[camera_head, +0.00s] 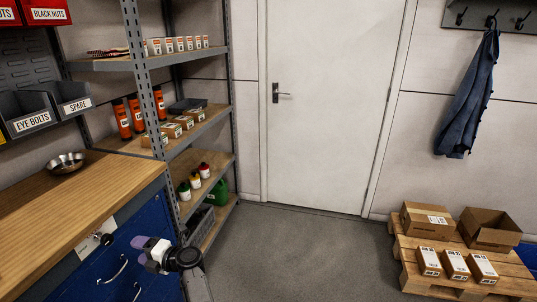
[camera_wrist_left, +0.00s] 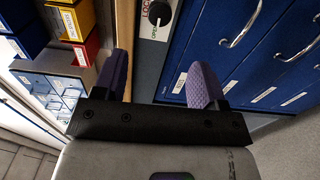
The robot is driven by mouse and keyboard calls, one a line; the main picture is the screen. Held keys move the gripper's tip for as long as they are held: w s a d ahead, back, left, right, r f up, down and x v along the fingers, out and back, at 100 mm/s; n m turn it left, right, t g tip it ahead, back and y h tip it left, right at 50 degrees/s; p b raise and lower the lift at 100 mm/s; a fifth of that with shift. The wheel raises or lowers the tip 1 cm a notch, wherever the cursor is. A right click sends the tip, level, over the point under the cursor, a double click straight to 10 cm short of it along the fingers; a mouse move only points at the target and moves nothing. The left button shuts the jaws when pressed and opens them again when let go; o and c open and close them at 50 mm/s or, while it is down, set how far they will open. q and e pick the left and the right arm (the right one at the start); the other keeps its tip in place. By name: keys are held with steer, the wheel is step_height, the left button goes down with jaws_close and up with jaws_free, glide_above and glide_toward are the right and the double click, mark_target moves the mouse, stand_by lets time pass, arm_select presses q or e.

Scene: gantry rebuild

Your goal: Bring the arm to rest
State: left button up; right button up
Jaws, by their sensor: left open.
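My left gripper (camera_head: 143,250) is at the bottom of the head view, in front of the blue drawer cabinet (camera_head: 135,262). In the left wrist view its two purple fingers stand wide apart with nothing between them, so the gripper (camera_wrist_left: 160,65) is open and empty. My left arm runs down from it to the bottom edge of the head view. My right gripper is in neither view.
A shelf rack (camera_head: 140,66) with bottles and boxes stands behind. A pallet (camera_head: 430,279) with boxes is at right. The grey floor (camera_head: 300,250) between is clear.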

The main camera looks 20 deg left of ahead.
arm_select(q)
steer(key=w+d+m+t+h, duration=0.1)
steer(key=w+m+t+h, duration=0.1)
steer(key=w+m+t, duration=0.6)
steer(key=w+d+r+m+t+h, duration=0.4)
steer(key=r+m+t+h, duration=0.3)
steer(key=r+m+t, duration=0.2)
steer(key=s+d+r+m+h+p, duration=0.1)
steer(key=s+d+r+m+h, duration=0.6)
steer(key=r+m, duration=0.3)
steer(key=s+d+f+m+g+h+p, duration=0.1)
steer(key=s+d+f+m+g+p, duration=0.3)
steer(key=s+d, duration=0.5)
steer(key=s+d+f+m+g+h+p, duration=0.1)
steer(key=s+d+f+m+g+p, duration=0.15)
steer(key=s+d+f+m, duration=0.7)
steer(key=s+f+n+g+p, duration=0.1)
steer(key=s+f+g+p, duration=0.25)
steer(key=s, duration=0.75)
steer(key=s+f+n+g+p, duration=0.1)
steer(key=s+f+g+p, duration=0.3)
steer(key=s, duration=0.7)
step_height(320, 180, up, 36)
steer(key=t+p, duration=0.1)
steer(key=p, duration=3.4)
steer(key=shift+a+r+p, duration=0.15)
steer(key=shift+a+p, duration=0.2)
steer(key=shift+a, duration=0.05)
steer(key=shift+c, duration=0.5)
